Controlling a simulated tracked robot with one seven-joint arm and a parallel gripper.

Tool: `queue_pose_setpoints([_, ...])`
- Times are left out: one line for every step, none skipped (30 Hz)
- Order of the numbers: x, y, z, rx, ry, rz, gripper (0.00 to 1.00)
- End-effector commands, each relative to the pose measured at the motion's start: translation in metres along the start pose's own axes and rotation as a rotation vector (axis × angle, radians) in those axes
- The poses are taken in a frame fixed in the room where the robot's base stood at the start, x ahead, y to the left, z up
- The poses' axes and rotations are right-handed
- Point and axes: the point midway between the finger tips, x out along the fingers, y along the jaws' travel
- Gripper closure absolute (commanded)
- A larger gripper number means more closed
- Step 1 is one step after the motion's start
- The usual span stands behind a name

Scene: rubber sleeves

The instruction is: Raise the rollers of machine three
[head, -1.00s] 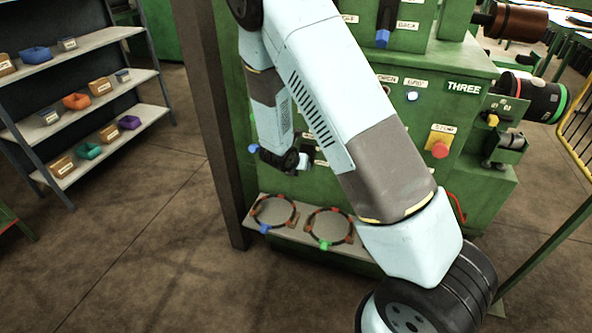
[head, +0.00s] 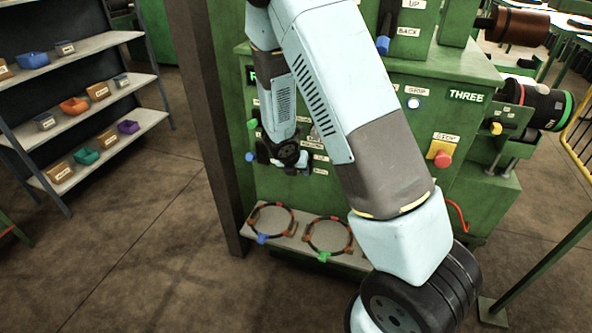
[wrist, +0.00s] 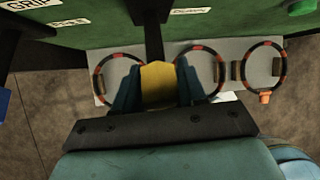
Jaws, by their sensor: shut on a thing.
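Machine three, marked by its THREE sign (head: 467,96), is a green cabinet with labelled buttons and levers. My gripper (head: 287,157) is at the cabinet's front panel. In the wrist view its two dark teal fingers (wrist: 158,88) are shut on a yellow lever handle (wrist: 158,82). A black lever arm (wrist: 154,40) runs from the handle to the panel, where a label reading DOWN (wrist: 190,11) and a GRIP label (wrist: 28,4) show. In the head view my arm hides the yellow handle.
A green-knobbed lever (head: 252,124) and a blue knob (head: 250,156) sit left of my gripper. Below is a ledge (head: 290,239) with several banded rings. A red stop button (head: 442,159) is at right. A shelf rack (head: 95,115) with small bins stands left; floor between is clear.

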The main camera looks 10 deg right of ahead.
Motion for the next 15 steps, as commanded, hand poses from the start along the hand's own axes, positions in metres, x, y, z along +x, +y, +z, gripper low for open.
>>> queue_pose_setpoints([-0.0031,0.0084,-0.0009,-0.007,0.001,0.018,1.0])
queue_pose_setpoints([-0.0028,0.0079,-0.0005,-0.006,0.001,0.018,1.0])
queue_pose_setpoints([-0.0025,0.0074,0.0001,-0.005,0.001,0.018,1.0])
queue_pose_setpoints([-0.0024,0.0071,0.0004,-0.004,0.001,0.017,1.0])
queue_pose_setpoints([-0.0022,0.0068,0.0007,-0.003,0.001,0.017,1.0])
queue_pose_setpoints([-0.002,0.0064,0.0011,-0.002,0.001,0.017,1.0])
queue_pose_setpoints([-0.0018,0.0062,0.0014,-0.002,0.001,0.017,1.0])
queue_pose_setpoints([-0.0017,0.0061,0.0017,-0.001,0.001,0.017,1.0])
queue_pose_setpoints([-0.0016,0.0059,0.0019,-0.001,0.001,0.017,0.56])
queue_pose_setpoints([-0.0014,0.0055,0.0021,0.0,0.001,0.016,0.53])
queue_pose_setpoints([-0.0011,0.005,0.0022,0.0,0.001,0.015,0.5])
queue_pose_setpoints([-0.0008,0.0041,0.0024,0.001,0.001,0.014,0.46])
queue_pose_setpoints([-0.0006,0.0035,0.0026,0.002,0.001,0.013,0.43])
queue_pose_setpoints([-0.0003,0.0029,0.0027,0.002,0.001,0.012,0.4])
queue_pose_setpoints([0.0,0.0021,0.0028,0.003,0.001,0.01,0.39])
